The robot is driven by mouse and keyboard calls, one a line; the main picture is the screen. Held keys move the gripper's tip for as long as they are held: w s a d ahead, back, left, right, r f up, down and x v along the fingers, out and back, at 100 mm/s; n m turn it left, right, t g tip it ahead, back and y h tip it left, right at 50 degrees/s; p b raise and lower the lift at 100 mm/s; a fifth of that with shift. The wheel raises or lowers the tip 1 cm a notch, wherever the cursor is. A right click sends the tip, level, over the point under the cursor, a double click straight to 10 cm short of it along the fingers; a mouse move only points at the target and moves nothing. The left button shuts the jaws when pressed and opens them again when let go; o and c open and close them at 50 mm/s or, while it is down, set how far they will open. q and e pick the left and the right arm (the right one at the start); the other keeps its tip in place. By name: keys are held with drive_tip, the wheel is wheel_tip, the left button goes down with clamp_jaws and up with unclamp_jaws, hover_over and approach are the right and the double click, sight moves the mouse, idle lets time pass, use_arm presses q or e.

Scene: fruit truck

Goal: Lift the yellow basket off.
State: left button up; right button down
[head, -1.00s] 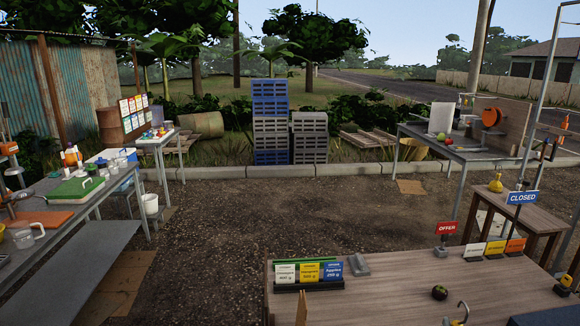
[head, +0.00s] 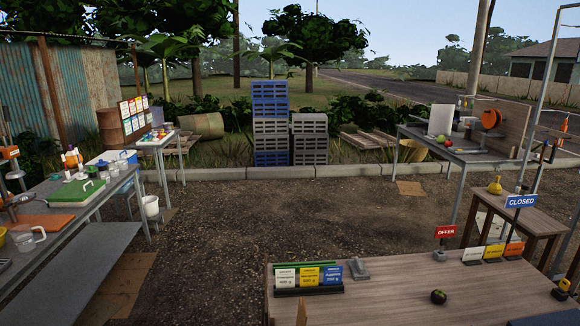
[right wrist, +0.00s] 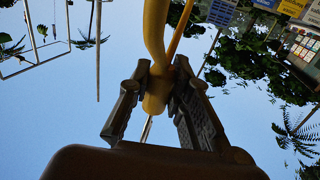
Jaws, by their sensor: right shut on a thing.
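My right gripper (right wrist: 158,92) shows in the right wrist view. Its two dark fingers are shut on a thick yellow piece (right wrist: 155,45), which looks like a handle or hook and splits into two branches towards the top of the picture. Sky lies behind it, and no supporting surface shows at the grip. The body of a yellow basket cannot be made out in either view, so I cannot tell whether this piece belongs to it. My left gripper is not in view, and the head view shows neither gripper.
A wooden counter (head: 400,280) in front holds price cards (head: 308,277), a dark round fruit (head: 438,297) and a red OFFER sign (head: 446,231). A blue CLOSED sign (head: 521,201) stands at the right. Work tables stand left and right. The gravel between them is clear.

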drive_tip(key=shift+s+d+r+p, duration=0.1)
drive_tip(key=shift+s+p, duration=0.8)
drive_tip(key=shift+s, duration=1.9)
